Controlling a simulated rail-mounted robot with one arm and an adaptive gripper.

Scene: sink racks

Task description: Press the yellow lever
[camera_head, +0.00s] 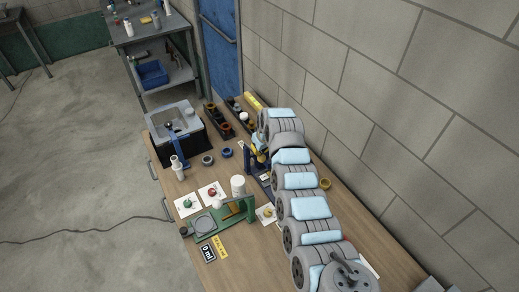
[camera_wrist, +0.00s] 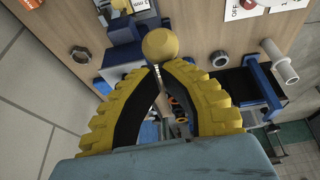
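In the wrist view a yellow ball (camera_wrist: 160,44), which looks like the knob of the yellow lever, shows right at the tips of my gripper (camera_wrist: 158,68). The lever's shaft is hidden behind the ball and fingers. My gripper's yellow ribbed fingers curve together and their tips meet, with nothing seen held between them. I cannot tell whether the tips touch the ball. In the head view my gripper (camera_head: 259,156) is small and partly hidden by my arm, near a dark blue upright on the bench. The lever cannot be made out clearly there.
The wooden bench (camera_head: 184,263) runs along a block wall. In the wrist view a blue frame (camera_wrist: 248,82) and a white tube (camera_wrist: 281,65) are at right.

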